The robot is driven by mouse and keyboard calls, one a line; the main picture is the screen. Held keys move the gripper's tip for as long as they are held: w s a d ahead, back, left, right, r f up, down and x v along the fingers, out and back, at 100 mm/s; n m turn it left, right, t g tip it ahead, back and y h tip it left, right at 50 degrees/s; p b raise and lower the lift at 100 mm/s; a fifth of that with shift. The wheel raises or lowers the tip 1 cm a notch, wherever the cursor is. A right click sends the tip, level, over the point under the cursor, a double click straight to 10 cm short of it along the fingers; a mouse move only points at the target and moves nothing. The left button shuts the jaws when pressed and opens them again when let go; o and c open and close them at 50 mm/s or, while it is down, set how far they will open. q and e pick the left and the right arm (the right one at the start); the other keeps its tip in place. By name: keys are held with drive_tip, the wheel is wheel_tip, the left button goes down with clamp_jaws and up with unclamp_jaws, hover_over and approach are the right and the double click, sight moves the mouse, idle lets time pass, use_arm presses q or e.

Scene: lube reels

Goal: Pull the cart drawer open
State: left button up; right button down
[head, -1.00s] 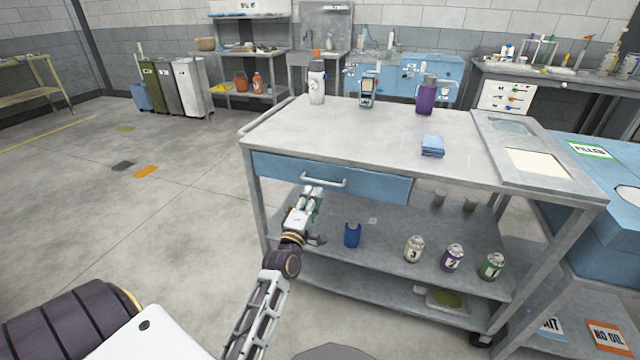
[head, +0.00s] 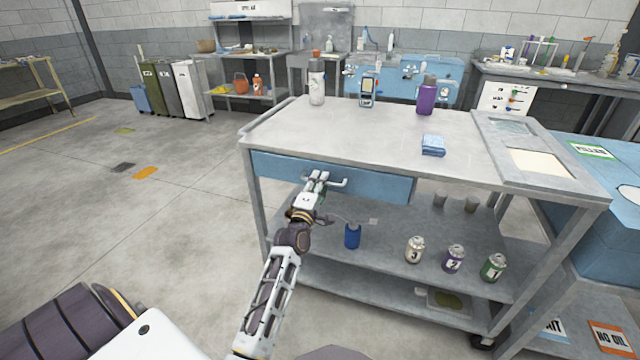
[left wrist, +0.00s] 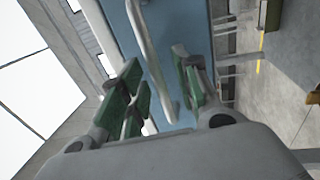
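The grey metal cart (head: 385,135) has a blue drawer (head: 385,186) under its top. The drawer front looks flush with the cart frame. A pale bar handle (head: 338,183) is on the drawer front, and the handle (left wrist: 148,45) also crosses the left wrist view. My left gripper (head: 320,180) is at the left part of the handle. In the left wrist view my left gripper (left wrist: 160,88) has its green-padded fingers apart, with the handle bar running into the gap between them. I cannot tell whether a pad touches the bar. My right gripper is not in view.
On the cart top stand a white bottle (head: 317,84), a handheld device (head: 367,90), a purple bottle (head: 427,97) and blue cloths (head: 433,145). The shelf below holds a blue container (head: 352,236) and several cans.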

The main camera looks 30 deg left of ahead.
use_arm(q)
drive_tip(key=shift+w, duration=0.2)
drive_tip(key=shift+c, duration=0.5)
clamp_jaws()
